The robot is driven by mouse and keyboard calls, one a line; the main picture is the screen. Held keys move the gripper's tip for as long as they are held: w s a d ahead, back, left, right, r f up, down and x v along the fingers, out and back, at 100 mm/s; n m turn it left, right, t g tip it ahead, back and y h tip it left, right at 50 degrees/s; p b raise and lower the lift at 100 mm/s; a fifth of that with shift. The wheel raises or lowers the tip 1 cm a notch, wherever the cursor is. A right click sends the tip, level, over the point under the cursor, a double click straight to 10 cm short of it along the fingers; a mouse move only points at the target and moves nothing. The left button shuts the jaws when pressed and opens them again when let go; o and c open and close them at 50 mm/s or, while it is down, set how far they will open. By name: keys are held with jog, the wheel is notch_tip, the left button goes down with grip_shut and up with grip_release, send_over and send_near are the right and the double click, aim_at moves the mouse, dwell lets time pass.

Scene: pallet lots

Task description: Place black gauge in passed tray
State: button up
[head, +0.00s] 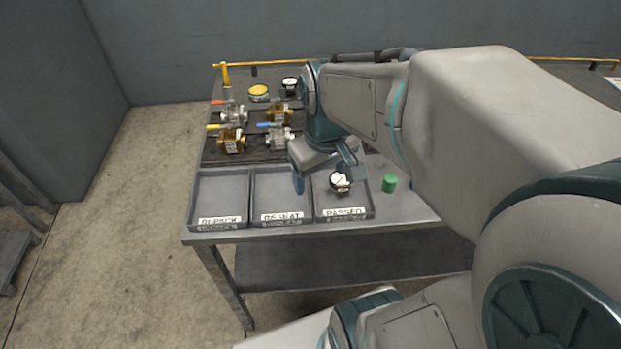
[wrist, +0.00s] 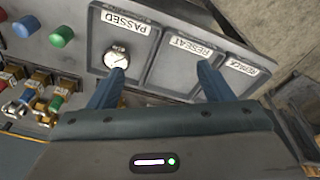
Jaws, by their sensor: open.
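A gauge with a white face and black rim (head: 341,181) rests inside the tray labelled PASSED (head: 345,213), the rightmost of three. In the wrist view the gauge (wrist: 116,58) lies in the PASSED tray (wrist: 143,62), with one finger tip overlapping its lower edge. My gripper (head: 322,172) is open above the trays, its fingers spread, with nothing between them. In the wrist view my gripper (wrist: 161,72) has one finger by the gauge and the other over the RESEAT tray. Contact with the gauge cannot be told.
The RESEAT (head: 281,190) and REPACK (head: 222,191) trays look empty. A green cylinder (head: 389,183) stands right of the trays; a blue one (wrist: 27,25) shows in the wrist view. Several valves, a yellow-faced gauge (head: 259,91) and another dark gauge (head: 290,86) stand behind.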

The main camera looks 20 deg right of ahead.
jog(key=s+a, duration=0.1)
jog(key=s+a+m, duration=0.1)
jog(key=s, duration=0.1)
jog(key=s+a+m+t, duration=0.1)
jog(key=shift+s+f, duration=0.1)
jog(key=shift+s, duration=0.15)
dwell(0.9)
